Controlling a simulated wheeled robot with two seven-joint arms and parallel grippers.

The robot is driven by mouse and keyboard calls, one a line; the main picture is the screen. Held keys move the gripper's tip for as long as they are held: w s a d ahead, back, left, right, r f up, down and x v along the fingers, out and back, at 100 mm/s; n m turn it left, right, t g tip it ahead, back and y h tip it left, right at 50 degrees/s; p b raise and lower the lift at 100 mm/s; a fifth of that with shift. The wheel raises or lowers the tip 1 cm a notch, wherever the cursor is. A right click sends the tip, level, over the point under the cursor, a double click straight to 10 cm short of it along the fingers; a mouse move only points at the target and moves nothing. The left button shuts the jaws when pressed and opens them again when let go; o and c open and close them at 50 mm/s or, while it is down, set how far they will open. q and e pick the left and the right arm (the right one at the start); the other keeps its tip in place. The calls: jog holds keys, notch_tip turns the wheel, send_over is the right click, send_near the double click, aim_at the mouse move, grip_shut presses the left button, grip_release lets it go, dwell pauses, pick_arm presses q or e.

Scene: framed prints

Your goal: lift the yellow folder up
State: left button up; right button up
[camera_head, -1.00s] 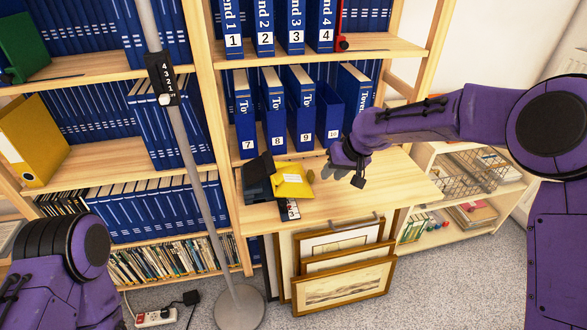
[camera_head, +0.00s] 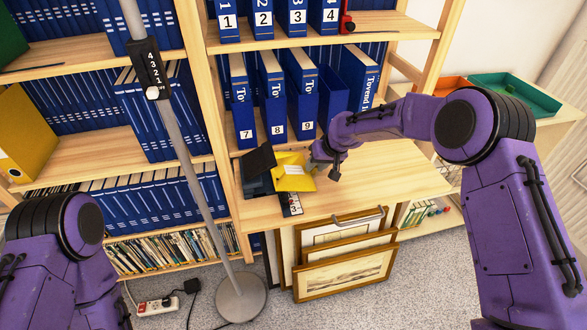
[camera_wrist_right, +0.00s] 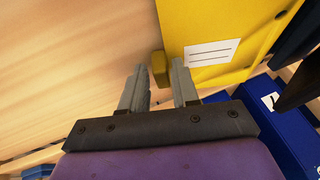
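The yellow folder (camera_head: 298,179) with a white label lies tilted on the wooden desk shelf, against dark items. In the right wrist view the folder (camera_wrist_right: 220,28) fills the upper right. My right gripper (camera_head: 318,162) is at the folder's right edge. In the wrist view the right gripper's (camera_wrist_right: 159,72) fingers are apart, with a small yellow piece (camera_wrist_right: 159,68) showing between their tips. I cannot tell whether they touch it. My left arm shows at the lower left, but its gripper is out of view.
Blue numbered binders (camera_head: 302,95) stand behind the folder. A lamp pole (camera_head: 185,150) stands to the left. Framed prints (camera_head: 345,273) lean below. The wooden desk (camera_head: 395,178) is clear on the right.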

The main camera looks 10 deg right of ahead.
jog(key=shift+f, duration=0.15)
grip_shut()
jog(key=shift+r, duration=0.65)
notch_tip(320, 180, up, 2)
jog(key=shift+w+r+b, duration=0.1)
jog(key=shift+r+b, duration=0.15)
jog(key=shift+b, duration=0.1)
jog(key=s+d, duration=0.3)
jog(key=s, duration=0.2)
jog(key=s+d+b, duration=0.1)
jog(key=s+d, duration=0.2)
jog(key=s, duration=0.2)
jog(key=s+d+b, duration=0.1)
jog(key=s+d, duration=0.3)
jog(key=s, duration=0.1)
jog(key=shift+d+f, duration=0.1)
